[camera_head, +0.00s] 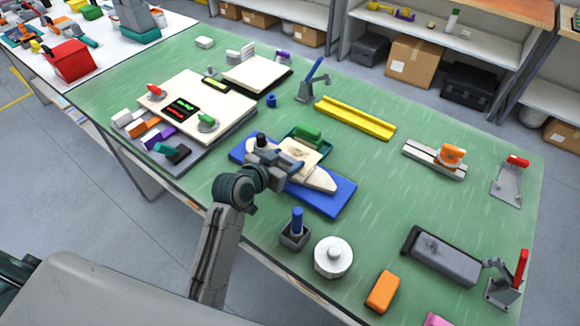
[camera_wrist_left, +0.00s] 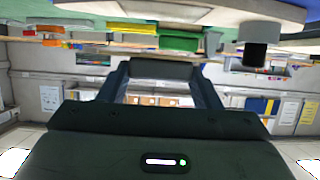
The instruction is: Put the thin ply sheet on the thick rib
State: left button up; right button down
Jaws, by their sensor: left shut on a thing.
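The thick rib (camera_head: 321,180) is a pale wooden wing-shaped piece lying on a blue board (camera_head: 335,202) in mid-table. The thin ply sheet (camera_head: 306,154) is a small pale square with a darker patch, beside the rib's upper edge. My left gripper (camera_head: 287,163) is low over the rib, shut at the sheet's near edge. The exact contact is hidden. In the left wrist view a dark block (camera_wrist_left: 160,69) spans between my fingers, and a pale wooden surface (camera_wrist_left: 180,11) with a black knob (camera_wrist_left: 261,45) is close by. My right gripper is not in view.
A green block (camera_head: 306,132) in a dark green tray stands just behind the sheet. A blue-handled holder (camera_head: 296,232) and a white round weight (camera_head: 333,257) stand in front of the board. A yellow rail (camera_head: 355,118) lies behind; green table between is clear.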

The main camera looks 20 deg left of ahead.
pick_arm(q)
notch_tip(320, 180, down, 4)
jog(key=shift+w+d+f+p, duration=0.1)
jog(key=shift+d+p, duration=0.05)
jog(key=shift+p, duration=0.3)
jog(key=shift+f, duration=0.25)
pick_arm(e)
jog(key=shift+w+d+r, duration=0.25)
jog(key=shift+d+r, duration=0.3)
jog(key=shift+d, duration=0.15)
